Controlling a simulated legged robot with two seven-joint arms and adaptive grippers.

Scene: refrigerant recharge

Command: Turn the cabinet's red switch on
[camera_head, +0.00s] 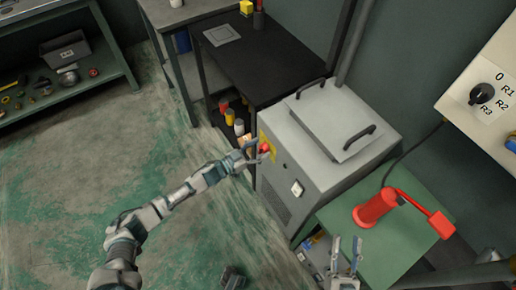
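The grey cabinet (318,165) stands right of centre, with a lid and two dark handles on top. Its red switch (264,148) sits on a yellow plate on the cabinet's left-facing side, near the top. My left gripper (259,152) is at the switch, with its fingers apart and the red knob at their tips. Whether the fingers touch the knob cannot be told, and the switch's position is too small to read. My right gripper (346,250) is open and empty at the bottom, in front of the green table.
A control box with a dial (482,94) hangs at the right. A black table (262,72) stands behind the cabinet. The floor (70,165) at left is open.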

